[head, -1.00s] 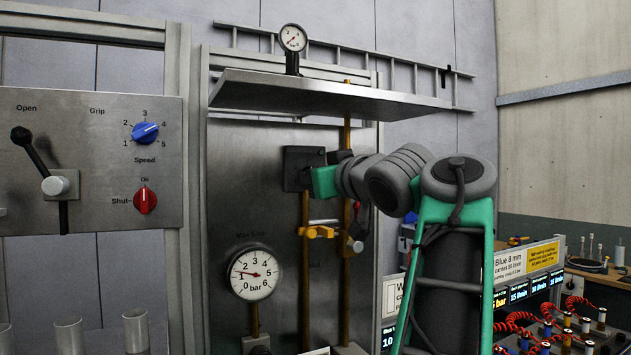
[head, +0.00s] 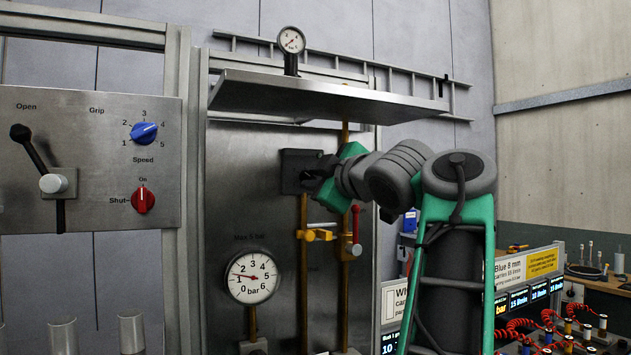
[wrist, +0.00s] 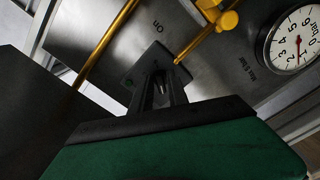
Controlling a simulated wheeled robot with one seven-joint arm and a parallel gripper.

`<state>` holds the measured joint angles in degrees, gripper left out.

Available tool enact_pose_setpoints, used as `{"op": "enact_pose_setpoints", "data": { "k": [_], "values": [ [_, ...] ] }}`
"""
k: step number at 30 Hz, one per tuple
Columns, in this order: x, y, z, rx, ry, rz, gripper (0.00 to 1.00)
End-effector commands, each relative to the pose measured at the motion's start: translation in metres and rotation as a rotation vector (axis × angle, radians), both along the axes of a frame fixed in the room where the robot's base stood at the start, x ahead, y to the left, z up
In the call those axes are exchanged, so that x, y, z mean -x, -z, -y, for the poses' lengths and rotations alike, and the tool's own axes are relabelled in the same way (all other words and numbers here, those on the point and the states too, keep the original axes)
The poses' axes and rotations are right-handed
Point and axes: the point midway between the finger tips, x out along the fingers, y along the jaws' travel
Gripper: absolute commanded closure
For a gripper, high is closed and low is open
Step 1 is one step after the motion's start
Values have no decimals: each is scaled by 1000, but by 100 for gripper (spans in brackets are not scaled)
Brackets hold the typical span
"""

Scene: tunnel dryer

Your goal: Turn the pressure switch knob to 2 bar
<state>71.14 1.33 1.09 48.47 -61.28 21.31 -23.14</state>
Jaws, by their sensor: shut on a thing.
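The pressure switch is a dark box (head: 296,165) on the steel panel; it also shows behind my fingers in the wrist view (wrist: 146,62). My gripper (head: 312,178) is at its right side. In the wrist view my fingers (wrist: 160,92) are close together against the front of the box, shut on the knob. The knob itself is almost wholly hidden between them, and its setting cannot be read. The round white gauge (head: 253,277) below, marked 0 to 6 bar, has its red needle between 1 and 2. It shows at upper right in the wrist view (wrist: 297,40).
Brass pipes (head: 304,220) run down the panel, with a yellow fitting (head: 319,235) and a red-handled valve (head: 355,225) below my wrist. A steel shelf (head: 325,98) with a small gauge (head: 291,40) overhangs my arm. A lever panel (head: 90,205) stands left.

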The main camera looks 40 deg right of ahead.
Motion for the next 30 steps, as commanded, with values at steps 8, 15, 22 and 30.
{"op": "enact_pose_setpoints", "data": {
  "k": [8, 15, 22, 30],
  "values": [
    [0, 2, 1, 51, -1, -19, 100],
    [0, 2, 1, 53, -1, -20, 100],
    [0, 2, 1, 54, 0, -20, 72],
    [0, 0, 1, 54, 0, -17, 67]
  ]
}}
